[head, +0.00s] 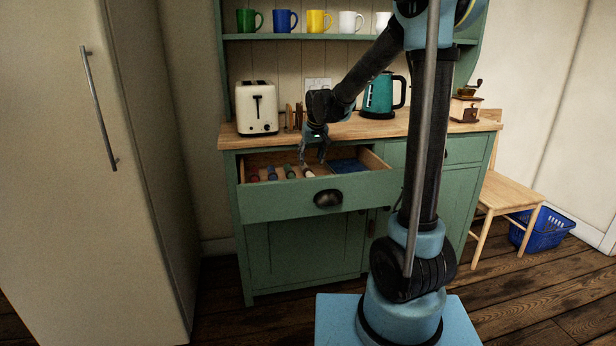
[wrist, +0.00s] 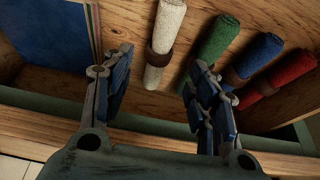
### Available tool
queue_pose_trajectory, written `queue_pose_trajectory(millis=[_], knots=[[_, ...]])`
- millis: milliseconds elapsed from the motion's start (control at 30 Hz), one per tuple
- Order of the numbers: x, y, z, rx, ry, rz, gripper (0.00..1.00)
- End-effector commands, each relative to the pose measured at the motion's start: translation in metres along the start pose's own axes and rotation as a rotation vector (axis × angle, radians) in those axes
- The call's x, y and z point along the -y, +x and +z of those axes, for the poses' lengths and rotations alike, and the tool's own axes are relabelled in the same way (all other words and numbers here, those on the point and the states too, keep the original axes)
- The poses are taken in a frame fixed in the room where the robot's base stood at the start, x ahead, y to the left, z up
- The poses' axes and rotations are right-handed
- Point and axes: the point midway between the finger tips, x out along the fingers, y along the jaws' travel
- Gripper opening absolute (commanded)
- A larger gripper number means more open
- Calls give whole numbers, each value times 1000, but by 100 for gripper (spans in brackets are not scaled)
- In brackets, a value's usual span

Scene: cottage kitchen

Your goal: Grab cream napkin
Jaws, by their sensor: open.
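The cream napkin (wrist: 165,40) is rolled up with a brown ring around it. It lies in the open drawer (head: 270,209), and in the head view it shows small (head: 308,172) below my gripper. My gripper (head: 313,160) is open and points down over the drawer. In the wrist view its two fingers (wrist: 160,105) stand apart, with the cream napkin beyond and between them, not gripped. The gap between the fingertips and the napkin is hard to judge.
Green (wrist: 214,42), blue (wrist: 256,60) and red (wrist: 288,75) rolled napkins lie beside it. A flat blue stack (wrist: 50,30) lies on its other side. The drawer's front panel stands close to the fingers. A toaster (head: 257,108) and a kettle (head: 379,96) stand on the counter.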

Motion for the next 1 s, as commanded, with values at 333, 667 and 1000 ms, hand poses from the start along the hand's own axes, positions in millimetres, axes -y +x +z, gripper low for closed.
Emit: queue_pose_trajectory(millis=[333,667,1000], knots=[[0,28,0,0,0,0,53],[-1,60,1,0,1,0,53],[-1,80,2,0,0,0,53]])
